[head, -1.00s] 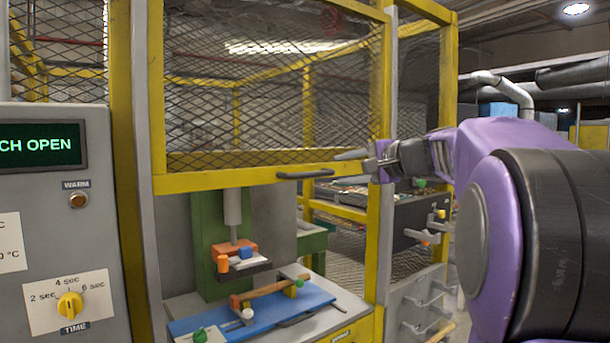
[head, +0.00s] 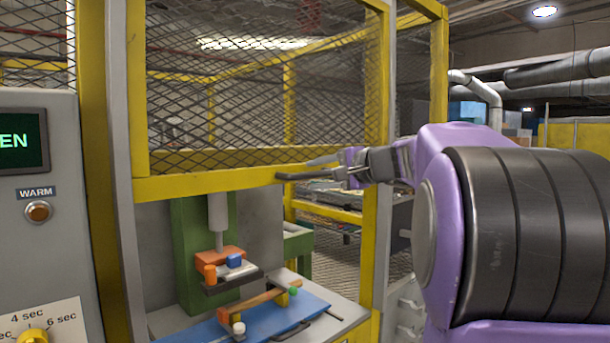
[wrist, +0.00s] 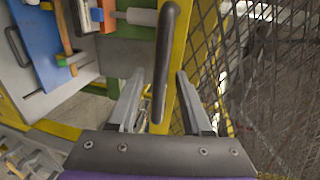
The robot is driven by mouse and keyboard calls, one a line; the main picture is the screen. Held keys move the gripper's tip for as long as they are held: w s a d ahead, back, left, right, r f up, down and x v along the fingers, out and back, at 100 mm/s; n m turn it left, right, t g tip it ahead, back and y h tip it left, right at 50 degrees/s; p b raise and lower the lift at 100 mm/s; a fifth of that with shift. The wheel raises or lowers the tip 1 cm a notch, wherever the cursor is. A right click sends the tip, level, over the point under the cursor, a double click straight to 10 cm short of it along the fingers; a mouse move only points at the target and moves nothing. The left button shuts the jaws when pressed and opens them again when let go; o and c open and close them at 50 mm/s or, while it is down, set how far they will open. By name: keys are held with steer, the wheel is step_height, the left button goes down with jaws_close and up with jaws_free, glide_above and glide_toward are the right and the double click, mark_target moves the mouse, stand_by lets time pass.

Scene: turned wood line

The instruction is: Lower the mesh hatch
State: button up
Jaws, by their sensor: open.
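The mesh hatch (head: 215,180) is a yellow frame with dark wire mesh. It stands raised, its bottom bar above the opening of the press cell. A dark grey bar handle (head: 290,177) is on the bottom bar. My gripper (head: 316,168) reaches in from the right at the handle's right end. In the wrist view the gripper (wrist: 160,75) is open, with one finger on each side of the handle (wrist: 166,50). I cannot tell whether either finger touches it. The fingers hide part of the handle in the head view.
Below the hatch are a green press (head: 190,235) and a blue board (head: 255,318) with a wooden piece on it. A grey control panel (head: 40,200) stands at left, its display partly cut off. Yellow posts and mesh fencing stand behind and at right.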

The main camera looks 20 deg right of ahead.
steer(key=shift+w+a, duration=0.1)
steer(key=shift+w, duration=0.25)
jaws_close()
stand_by(1.3)
